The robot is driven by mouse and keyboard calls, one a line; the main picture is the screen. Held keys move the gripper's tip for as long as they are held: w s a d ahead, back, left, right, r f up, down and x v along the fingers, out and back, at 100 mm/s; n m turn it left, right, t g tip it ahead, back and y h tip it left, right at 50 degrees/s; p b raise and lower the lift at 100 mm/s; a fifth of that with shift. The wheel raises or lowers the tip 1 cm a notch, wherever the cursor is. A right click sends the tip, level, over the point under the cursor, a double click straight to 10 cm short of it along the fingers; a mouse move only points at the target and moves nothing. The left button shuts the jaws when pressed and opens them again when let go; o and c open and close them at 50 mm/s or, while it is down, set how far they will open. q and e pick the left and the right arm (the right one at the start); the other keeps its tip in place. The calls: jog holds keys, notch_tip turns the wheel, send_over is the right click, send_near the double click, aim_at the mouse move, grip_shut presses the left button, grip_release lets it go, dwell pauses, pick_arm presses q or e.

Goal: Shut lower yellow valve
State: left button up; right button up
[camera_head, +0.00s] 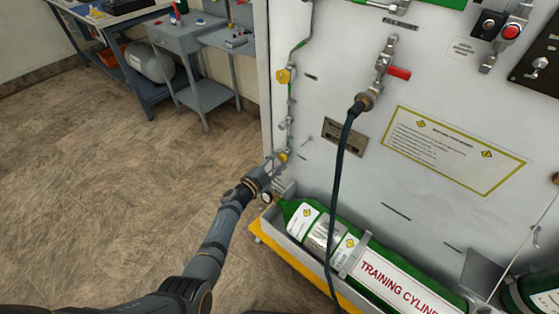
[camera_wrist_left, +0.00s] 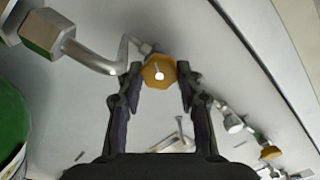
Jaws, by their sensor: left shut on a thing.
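The lower yellow valve (camera_head: 283,157) is a small yellow knob low on the left edge of the white panel. In the left wrist view the yellow knob (camera_wrist_left: 158,71) sits between my left gripper's two fingertips (camera_wrist_left: 159,76), which press on its two sides. In the head view my left gripper (camera_head: 272,167) reaches the knob from below and partly covers it. The upper yellow valve (camera_head: 283,76) is higher on the same pipe, and a yellow knob (camera_wrist_left: 271,153) also shows at lower right in the wrist view. My right gripper is not in view.
A green training cylinder (camera_head: 400,285) lies in a tray with a yellow edge (camera_head: 270,240) below the valve. Grey carts (camera_head: 190,40) stand at the back left. The floor at left is clear.

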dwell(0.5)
pick_arm(q)
jog(key=o, duration=1.2)
jog(key=shift+c, duration=0.2)
jog(key=shift+s+a, duration=0.1)
jog(key=v, duration=1.1)
jog(key=shift+s+a, duration=0.2)
jog(key=shift+s, duration=0.15)
